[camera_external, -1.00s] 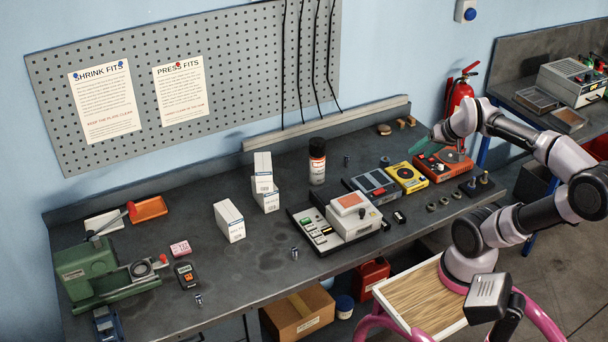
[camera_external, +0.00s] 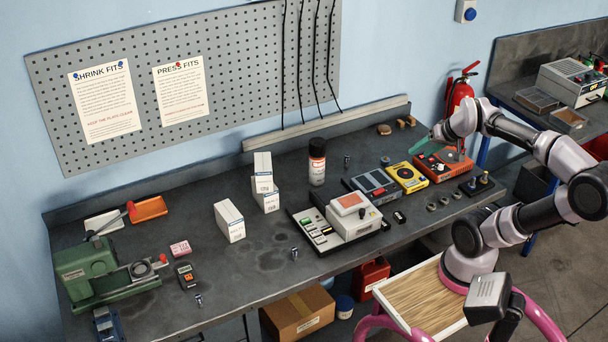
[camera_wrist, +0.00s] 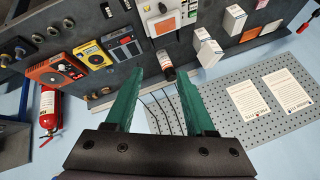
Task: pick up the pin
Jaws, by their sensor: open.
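Several small grey metal pieces that look like pins stand on the dark bench. I cannot tell which one is the task's pin. My gripper (camera_external: 422,146) is at the right rear of the bench, above and beside the orange device, far from the front pins. In the wrist view its green fingers (camera_wrist: 157,92) are apart with nothing held between them.
White boxes (camera_external: 230,222), a spray can (camera_external: 317,162), a white instrument (camera_external: 352,216), a yellow device (camera_external: 407,177) and an orange device (camera_external: 443,165) stand on the bench. The middle front is mostly clear.

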